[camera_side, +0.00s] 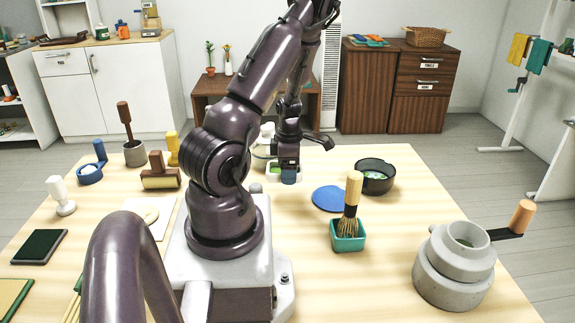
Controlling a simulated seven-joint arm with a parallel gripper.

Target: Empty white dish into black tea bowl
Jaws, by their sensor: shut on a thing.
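The black tea bowl (375,183) stands upright on the table, right of my gripper, with something green and whitish inside. My gripper (289,178) points down near the middle back of the table and is shut on the white dish (272,174). The dish shows as a pale rim with some green at the gripper's left side. The fingers and arm hide most of the dish, so its contents and whether it touches the table are unclear. My gripper is apart from the black bowl.
A blue round mat (329,198) lies in front of the black bowl. A bamboo whisk (351,205) stands in a teal square holder (347,238). A grey stone mill (455,265) with a wooden handle stands at front right. Several tools stand at left. Table between gripper and bowl looks clear.

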